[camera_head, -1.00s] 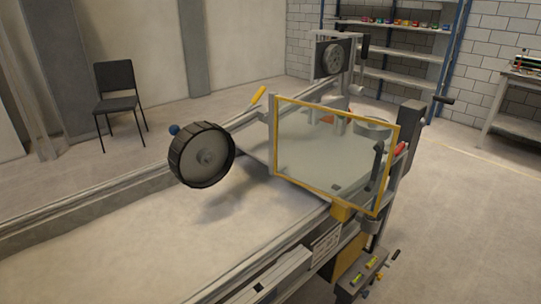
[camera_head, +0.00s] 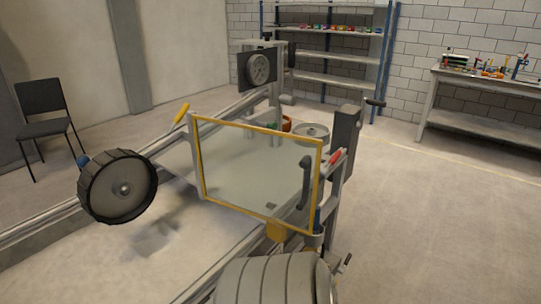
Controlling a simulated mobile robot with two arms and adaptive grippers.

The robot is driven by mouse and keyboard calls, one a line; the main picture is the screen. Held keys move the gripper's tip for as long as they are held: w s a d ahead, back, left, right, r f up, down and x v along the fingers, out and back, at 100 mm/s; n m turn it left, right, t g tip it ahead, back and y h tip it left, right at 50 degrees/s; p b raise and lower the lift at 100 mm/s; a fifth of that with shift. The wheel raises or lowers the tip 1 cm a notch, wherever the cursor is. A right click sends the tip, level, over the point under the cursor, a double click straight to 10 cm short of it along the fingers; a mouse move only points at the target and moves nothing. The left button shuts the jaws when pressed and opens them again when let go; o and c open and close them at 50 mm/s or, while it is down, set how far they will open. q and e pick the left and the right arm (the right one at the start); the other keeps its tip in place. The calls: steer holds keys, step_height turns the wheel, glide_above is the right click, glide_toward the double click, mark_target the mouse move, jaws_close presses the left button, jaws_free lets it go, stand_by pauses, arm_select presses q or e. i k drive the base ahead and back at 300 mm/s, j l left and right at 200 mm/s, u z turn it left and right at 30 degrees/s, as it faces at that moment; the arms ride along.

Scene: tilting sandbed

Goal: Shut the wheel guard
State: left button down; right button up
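The wheel guard is a clear panel in a yellow frame (camera_head: 258,129). It stands upright over the rig, its left edge along a grey post and its right edge near the grey column. A dark curved handle (camera_head: 305,183) sits near its right edge. I cannot tell for sure whether the guard is fully latched or ajar. The black-treaded wheel (camera_head: 122,188) hangs over the sand, left of the guard and apart from it in the picture. Neither of my grippers shows.
A grey ribbed rounded form, seemingly my own arm, hides the rig's near right corner. A red-handled part (camera_head: 335,157) and a grey column (camera_head: 343,140) stand right of the guard. Floor at right is clear. A shelf (camera_head: 325,57), workbench (camera_head: 485,110) and chair (camera_head: 45,128) stand further off.

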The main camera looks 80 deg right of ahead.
mark_target(305, 163)
steer(key=k+l, duration=0.15)
steer(key=l, duration=0.25)
steer(key=k+l, duration=0.15)
steer(key=l, duration=0.25)
steer(key=k+l, duration=0.1)
steer(key=l, duration=0.3)
steer(key=k+l, duration=0.15)
steer(key=l, duration=0.25)
steer(key=k+l, duration=0.15)
steer(key=l, duration=0.25)
steer(key=k+l, duration=0.15)
steer(key=l, duration=0.2)
steer(key=k+l, duration=0.1)
steer(key=l, duration=0.3)
steer(key=k+l, duration=0.15)
steer(key=l, duration=0.25)
